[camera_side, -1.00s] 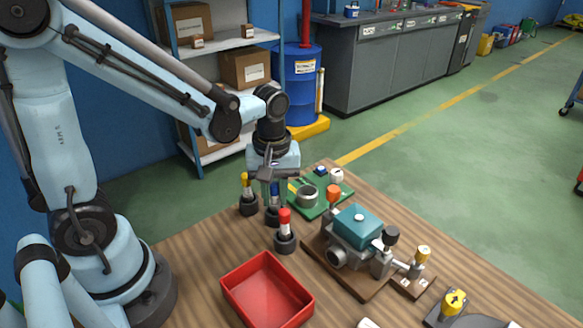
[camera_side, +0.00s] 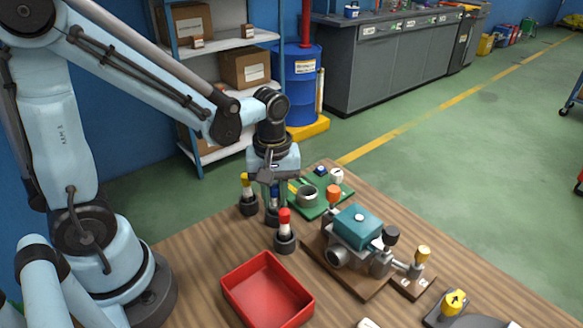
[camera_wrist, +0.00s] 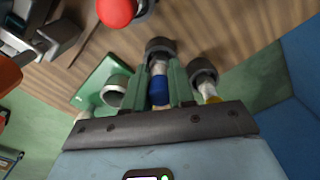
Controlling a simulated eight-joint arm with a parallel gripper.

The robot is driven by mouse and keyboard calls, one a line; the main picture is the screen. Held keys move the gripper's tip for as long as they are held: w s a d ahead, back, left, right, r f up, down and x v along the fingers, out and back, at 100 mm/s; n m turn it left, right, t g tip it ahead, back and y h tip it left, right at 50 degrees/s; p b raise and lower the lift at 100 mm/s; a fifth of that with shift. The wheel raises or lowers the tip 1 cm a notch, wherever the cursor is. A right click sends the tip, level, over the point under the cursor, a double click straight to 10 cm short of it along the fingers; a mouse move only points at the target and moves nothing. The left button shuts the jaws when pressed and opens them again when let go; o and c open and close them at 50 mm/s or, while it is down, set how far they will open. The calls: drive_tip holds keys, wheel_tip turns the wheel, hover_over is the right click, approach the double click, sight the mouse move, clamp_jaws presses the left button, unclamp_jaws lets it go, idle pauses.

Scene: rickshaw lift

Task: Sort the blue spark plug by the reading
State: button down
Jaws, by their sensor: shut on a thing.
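The blue spark plug (camera_side: 275,190) stands upright in a black holder (camera_side: 272,217) on the wooden table. My gripper (camera_side: 271,188) is above the holder, shut on the plug. In the wrist view, the plug's blue band (camera_wrist: 159,92) shows between the two green-grey fingers (camera_wrist: 159,84), with the plug's lower end at its holder (camera_wrist: 159,47). A green board (camera_side: 328,203) with a grey ring socket (camera_side: 307,194), a blue button and a white knob lies just right of my gripper; I cannot make out a reading on it.
A yellow plug (camera_side: 246,182) stands close on the left and a red plug (camera_side: 285,218) close in front, each in a black holder. A red bin (camera_side: 265,290) sits at the front. An engine model with a teal cover (camera_side: 357,225) and a yellow arrow knob (camera_side: 455,299) are to the right.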

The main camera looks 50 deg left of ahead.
drive_tip(key=shift+c, duration=2.4)
unclamp_jaws()
drive_tip(key=shift+r, duration=0.15)
drive_tip(key=shift+r, duration=3.4)
drive_tip(key=m+t, duration=0.1)
drive_tip(key=s+m, duration=0.1)
drive_tip(key=m, duration=0.1)
drive_tip(key=shift+r+t, duration=0.4)
drive_tip(key=m+t, duration=0.1)
drive_tip(key=m, duration=0.1)
drive_tip(key=r+m+t, duration=0.1)
drive_tip(key=m+t, duration=0.1)
drive_tip(key=m, duration=0.1)
drive_tip(key=s+m+t, duration=0.1)
drive_tip(key=m+t, duration=0.1)
drive_tip(key=m, duration=0.1)
drive_tip(key=shift+a+r, duration=0.15)
